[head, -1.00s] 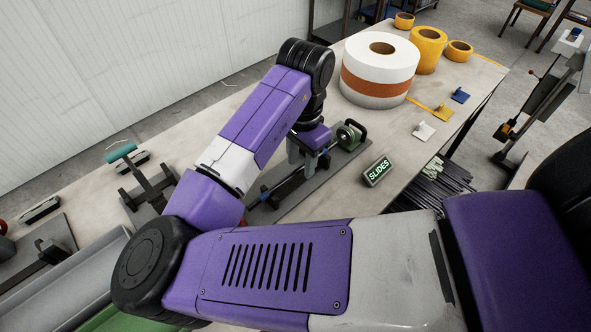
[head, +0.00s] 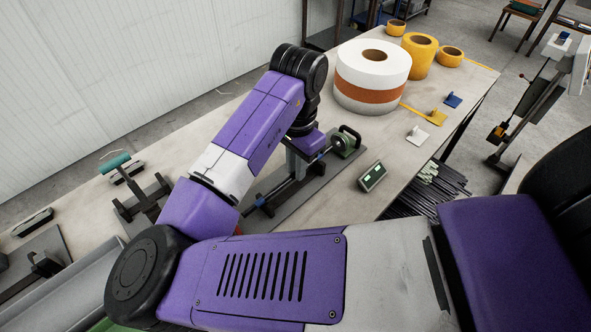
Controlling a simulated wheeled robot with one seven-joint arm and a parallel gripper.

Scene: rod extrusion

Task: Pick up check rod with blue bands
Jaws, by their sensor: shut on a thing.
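My gripper (head: 298,168) points down over a grey fixture (head: 312,187) on the bench, just below my black wrist. It is shut on the check rod (head: 277,189), a thin dark rod lying slantwise along the fixture. A small blue band shows near the rod's lower left end, and another bluish spot shows near its upper right end. The fingertips are small and partly hidden by my arm. The rod looks to be still at the fixture's supports; I cannot tell whether it is clear of them.
A green round gauge (head: 343,143) with a dark handle stands at the fixture's upper right end. A small display box (head: 372,177) sits to its right. A large white and orange roll (head: 354,97) stands behind. Dark rods (head: 432,190) are stacked beyond the bench edge. A teal-handled tool (head: 116,163) is at left.

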